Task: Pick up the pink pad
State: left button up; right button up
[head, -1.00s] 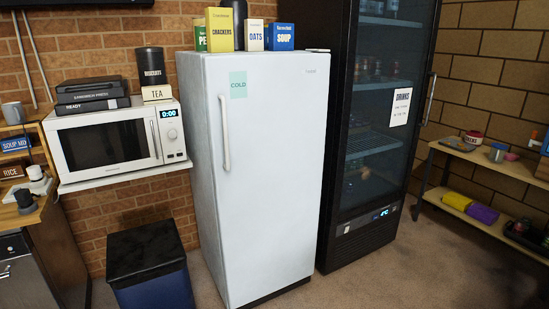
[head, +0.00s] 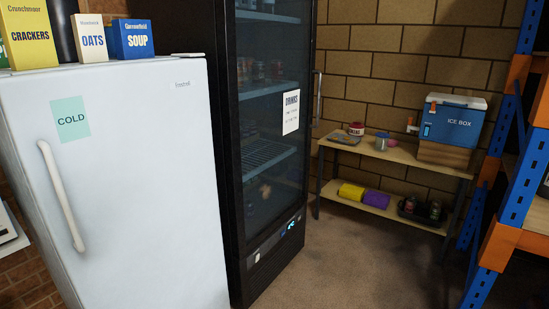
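A small pink item (head: 392,143) lies on the top board of the low shelf unit, just right of a grey-blue cup that partly hides it. It is the only clearly pink thing I see, and it is too small to make out its exact shape. Neither of my grippers is in the head view, so nothing shows near the pink item.
The shelf unit (head: 405,154) also bears a red tub (head: 356,128), the cup (head: 381,142), and a blue ice box (head: 452,122). Yellow (head: 351,192) and purple (head: 376,199) items lie below. A drinks fridge (head: 238,150) and blue-orange rack (head: 510,180) flank open floor (head: 350,265).

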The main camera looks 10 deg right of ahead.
aim_at(392, 143)
jog(key=i+l+z, duration=0.3)
jog(key=i+z, duration=0.2)
jog(key=i+l+z, duration=0.1)
jog(key=i+z, duration=0.35)
jog(key=i, duration=0.15)
jog(key=i+j+z, duration=0.1)
jog(key=i+z, duration=0.4)
jog(key=i+u, duration=0.2)
jog(key=i, duration=1.75)
